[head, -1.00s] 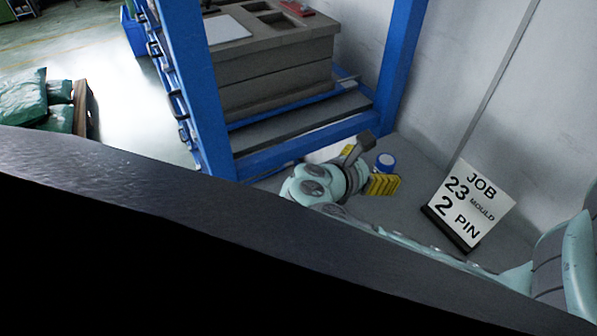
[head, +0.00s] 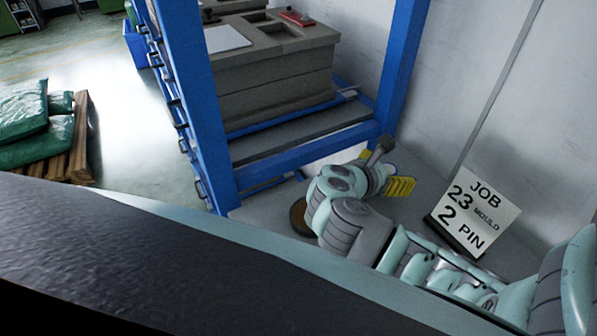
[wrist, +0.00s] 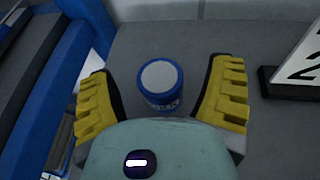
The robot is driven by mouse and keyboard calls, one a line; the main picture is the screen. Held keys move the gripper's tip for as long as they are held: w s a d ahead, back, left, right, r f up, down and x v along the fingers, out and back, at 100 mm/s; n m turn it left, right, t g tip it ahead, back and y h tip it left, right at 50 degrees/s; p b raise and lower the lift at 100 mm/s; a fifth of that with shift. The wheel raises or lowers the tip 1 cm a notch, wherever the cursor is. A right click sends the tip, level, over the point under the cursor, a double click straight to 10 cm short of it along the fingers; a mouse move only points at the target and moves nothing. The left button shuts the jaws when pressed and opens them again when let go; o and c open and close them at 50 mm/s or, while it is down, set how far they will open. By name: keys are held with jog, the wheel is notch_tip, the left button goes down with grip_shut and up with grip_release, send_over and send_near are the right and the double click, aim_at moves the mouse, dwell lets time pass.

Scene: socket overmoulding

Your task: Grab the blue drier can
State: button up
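The blue drier can (wrist: 162,84) stands upright on the grey bench top, with a pale round lid and white lettering on its side. My gripper (wrist: 163,72) is open in the wrist view, with one yellow finger on each side of the can. There is a clear gap between the can and both fingers. In the head view my gripper (head: 384,172) is at the back of the bench, and it hides nearly all of the can.
A job sign (head: 473,210) reading "JOB 23 MOULD 2 PIN" stands right of my arm. A blue rack (head: 205,100) holding a grey mould block (head: 275,75) is close on the left. A wall rises behind. A brown round object (head: 301,216) shows partly beside my arm.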

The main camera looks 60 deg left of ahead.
jog(key=c, duration=1.2)
jog(key=shift+c, duration=0.2)
